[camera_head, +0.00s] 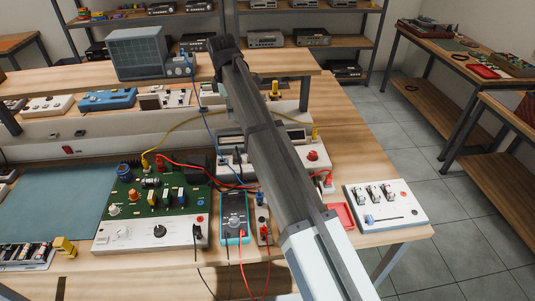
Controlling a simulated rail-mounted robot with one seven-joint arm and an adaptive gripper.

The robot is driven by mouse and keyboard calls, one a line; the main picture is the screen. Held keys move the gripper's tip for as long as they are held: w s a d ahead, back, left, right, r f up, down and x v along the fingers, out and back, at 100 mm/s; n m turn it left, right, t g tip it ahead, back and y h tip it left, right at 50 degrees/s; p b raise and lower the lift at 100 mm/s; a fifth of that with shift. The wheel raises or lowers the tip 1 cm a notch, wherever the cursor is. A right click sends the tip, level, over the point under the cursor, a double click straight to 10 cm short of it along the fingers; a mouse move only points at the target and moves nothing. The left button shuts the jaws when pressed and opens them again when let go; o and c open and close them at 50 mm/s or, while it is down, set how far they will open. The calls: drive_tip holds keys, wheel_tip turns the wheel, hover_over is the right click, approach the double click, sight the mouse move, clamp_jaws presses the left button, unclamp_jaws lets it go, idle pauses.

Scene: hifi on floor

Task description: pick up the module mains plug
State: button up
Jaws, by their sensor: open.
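My arm crosses the picture from the bottom right up to the bench shelf. My gripper (224,55) is the dark end of it, beside the grey oscilloscope and above the shelf. It is open and I see nothing held in it. I cannot tell for sure which item is the module mains plug. A module with a green circuit board (158,200) sits on the bench, with a black plug (197,232) and dark lead at its front right. A yellow plug-like block (64,247) lies at the front left. My arm hides part of the bench behind it.
The oscilloscope (138,52) stands on the raised shelf (60,82). A blue multimeter (234,215) with red and black leads is right of the green board. A white switch module (385,203) sits at the bench's right end.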

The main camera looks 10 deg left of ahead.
drive_tip(key=s+g, duration=0.1)
drive_tip(key=s, duration=0.1)
drive_tip(key=p, duration=0.3)
hover_over(236, 152)
drive_tip(key=shift+g, duration=0.3)
wheel_tip(236, 152, down, 12)
drive_tip(key=shift+s+a+f, duration=0.1)
drive_tip(key=shift+a+f, duration=0.05)
drive_tip(key=shift+f+p, duration=0.75)
drive_tip(key=shift+d+f+p, duration=0.2)
drive_tip(key=shift+f+p, duration=0.45)
drive_tip(key=shift+f, duration=1.25)
clamp_jaws()
